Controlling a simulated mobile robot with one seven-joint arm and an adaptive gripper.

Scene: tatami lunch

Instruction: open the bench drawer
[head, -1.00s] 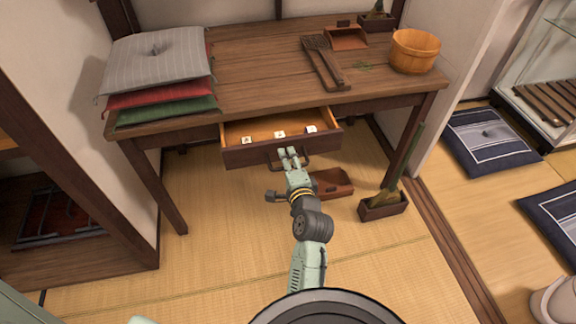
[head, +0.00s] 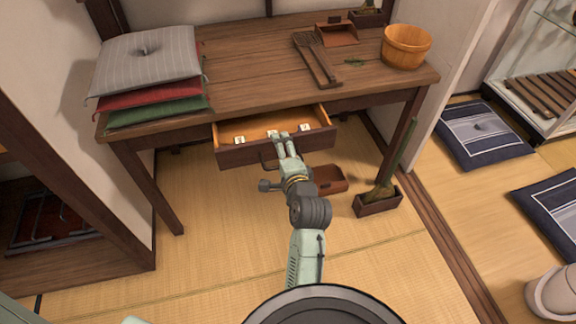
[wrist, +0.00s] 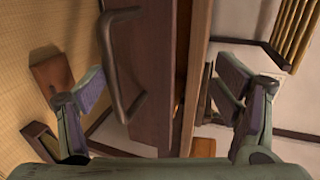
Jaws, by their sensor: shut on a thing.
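The bench drawer (head: 240,156) is partly open beneath the bench top. Its orange-brown inside holds several small white items. My gripper (head: 281,139) is at the middle of the drawer front, overlapping its upper edge. The dark bar handle (wrist: 124,65) shows near the left finger, but the exact contact cannot be made out. In the head view, my arm hides part of the handle (head: 266,162).
The bench (head: 235,85) carries stacked cushions (head: 145,68), a wooden tub (head: 406,48) and a slatted tool (head: 318,62). A brown dustpan (head: 328,180) and a planter-like box with a brush (head: 378,204) are on the tatami right of my arm. Bare tatami lies to the left.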

